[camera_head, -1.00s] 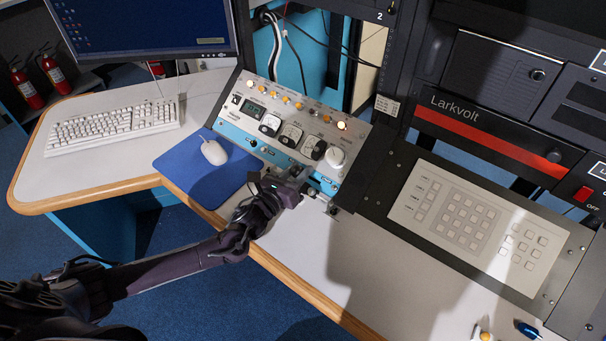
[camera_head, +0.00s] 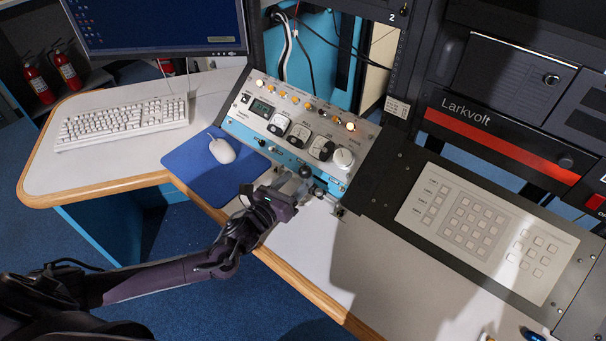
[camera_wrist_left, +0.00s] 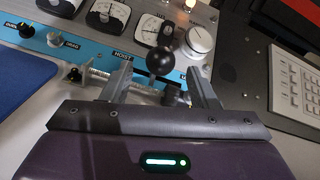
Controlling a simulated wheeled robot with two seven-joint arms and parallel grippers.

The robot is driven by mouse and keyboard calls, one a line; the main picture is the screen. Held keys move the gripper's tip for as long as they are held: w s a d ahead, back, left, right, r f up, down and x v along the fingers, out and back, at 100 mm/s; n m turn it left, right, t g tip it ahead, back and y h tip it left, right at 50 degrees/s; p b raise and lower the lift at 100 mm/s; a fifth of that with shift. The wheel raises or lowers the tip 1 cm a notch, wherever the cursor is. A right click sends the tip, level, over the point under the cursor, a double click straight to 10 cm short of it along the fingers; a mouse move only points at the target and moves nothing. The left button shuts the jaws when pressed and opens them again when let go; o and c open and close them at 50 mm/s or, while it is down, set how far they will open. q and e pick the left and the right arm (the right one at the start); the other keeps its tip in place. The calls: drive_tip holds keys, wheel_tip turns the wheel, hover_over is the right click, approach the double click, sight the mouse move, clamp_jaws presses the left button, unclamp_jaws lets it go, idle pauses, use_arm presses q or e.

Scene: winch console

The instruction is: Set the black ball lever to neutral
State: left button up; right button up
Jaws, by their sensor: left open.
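In the head view the ball (camera_head: 305,172) shows small just beyond my left gripper (camera_head: 293,190). The left gripper is open and empty, in front of the console and above the desk. The lever's shaft is mostly hidden, so I cannot tell its exact setting. My right gripper is not in view.
Gauges and a white round knob (camera_head: 343,159) sit above the lever. A blue mat (camera_head: 200,178) with a white mouse (camera_head: 222,150) lies to the left. A sloped keypad panel (camera_head: 480,230) is to the right. The desk front (camera_head: 305,255) is clear.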

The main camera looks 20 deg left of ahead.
sight(301, 176)
use_arm(q)
drive_tip(key=shift+v, duration=1.5)
